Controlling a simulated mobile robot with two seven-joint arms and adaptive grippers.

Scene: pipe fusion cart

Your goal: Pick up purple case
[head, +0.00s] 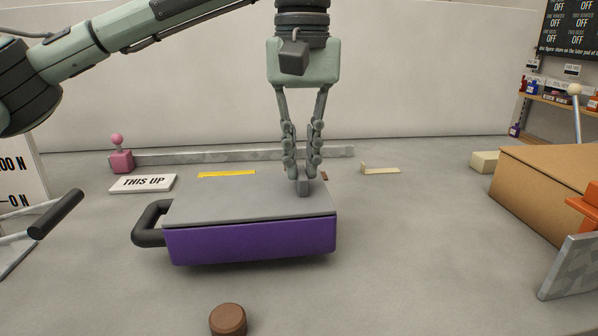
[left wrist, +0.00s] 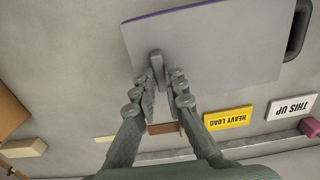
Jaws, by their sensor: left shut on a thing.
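The purple case (head: 250,240) has purple sides, a flat grey lid (head: 235,200) and a black handle (head: 148,224) on its left end. A small grey grip block (head: 303,187) stands up from the right part of the lid. My left gripper (head: 303,172) points straight down and is shut on this block. In the left wrist view the grey lid (left wrist: 215,50) fills the upper part and the fingers (left wrist: 158,78) close around the grip block (left wrist: 156,60). I cannot tell whether the case rests on the table or hangs just above it. My right gripper is not in view.
A "THIS UP" plate (head: 143,183), a yellow plate (head: 226,174) and a pink knob (head: 120,158) lie behind the case. A brown round piece (head: 228,319) sits in front. A cardboard box (head: 550,185) stands at the right. The table between case and box is clear.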

